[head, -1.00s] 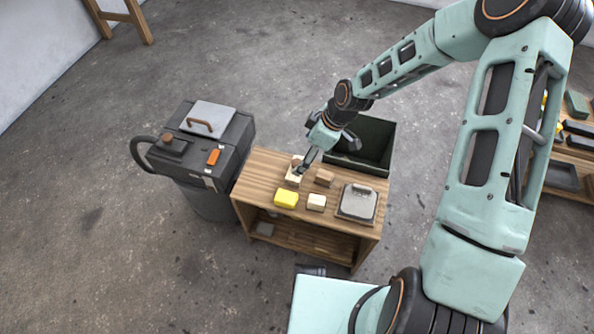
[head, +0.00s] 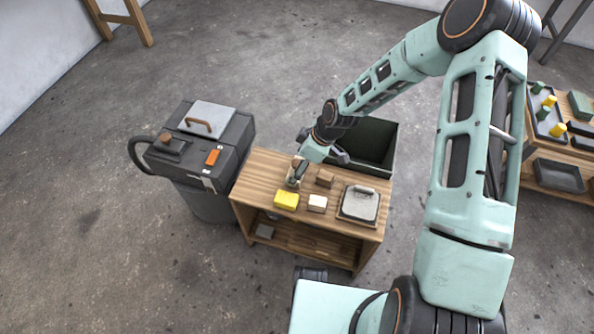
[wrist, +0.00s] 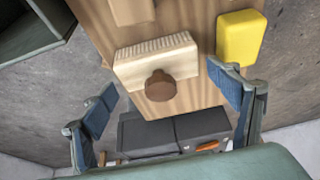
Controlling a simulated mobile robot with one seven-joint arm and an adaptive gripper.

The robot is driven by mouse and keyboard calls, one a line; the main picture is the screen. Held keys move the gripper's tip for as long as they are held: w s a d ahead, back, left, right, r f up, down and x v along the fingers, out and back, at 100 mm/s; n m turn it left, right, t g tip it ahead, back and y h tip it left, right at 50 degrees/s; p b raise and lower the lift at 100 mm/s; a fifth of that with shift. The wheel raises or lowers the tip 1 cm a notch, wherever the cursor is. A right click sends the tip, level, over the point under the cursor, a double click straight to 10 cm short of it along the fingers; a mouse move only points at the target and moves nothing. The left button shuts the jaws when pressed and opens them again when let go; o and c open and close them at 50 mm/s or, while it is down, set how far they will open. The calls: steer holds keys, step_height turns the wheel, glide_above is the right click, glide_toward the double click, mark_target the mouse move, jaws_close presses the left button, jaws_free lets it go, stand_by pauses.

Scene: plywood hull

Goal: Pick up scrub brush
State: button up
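The scrub brush (wrist: 140,64) is a pale wooden block with a ridged bristle-like edge and a round brown knob. It sits on the wooden table near its far-left part. In the head view the brush (head: 291,181) is partly hidden by my gripper (head: 299,170). In the wrist view my gripper (wrist: 168,88) is open and empty, with one blue-padded finger on each side of the brush and clear gaps between. Whether the fingertips are down at its height I cannot tell.
A yellow sponge-like block (head: 286,200), a pale block (head: 317,203), a brown block (head: 325,178) and a metal-topped plate (head: 360,204) share the table (head: 262,176). A dark green open bin (head: 383,172) stands behind. A grey machine (head: 226,142) stands close on the left.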

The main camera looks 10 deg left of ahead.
mark_target(293, 163)
steer(key=c, duration=0.9)
steer(key=shift+r, duration=0.1)
steer(key=shift+r, duration=0.2)
steer(key=r, duration=0.1)
steer(key=r+p, duration=0.1)
steer(key=r, duration=0.1)
steer(key=shift+s+r, duration=0.25)
steer(key=shift+r, duration=0.05)
steer(key=shift+s+d+r+p, duration=0.3)
steer(key=shift+s+r+p, duration=0.3)
steer(key=shift+s+r, duration=1.25)
steer(key=shift+s+d+r+p, duration=0.3)
steer(key=shift+s+r+p, duration=0.6)
steer(key=shift+s, duration=1.7)
steer(key=shift+s+d+r+p, duration=0.35)
steer(key=shift+s+r, duration=1.3)
steer(key=shift+s, duration=0.6)
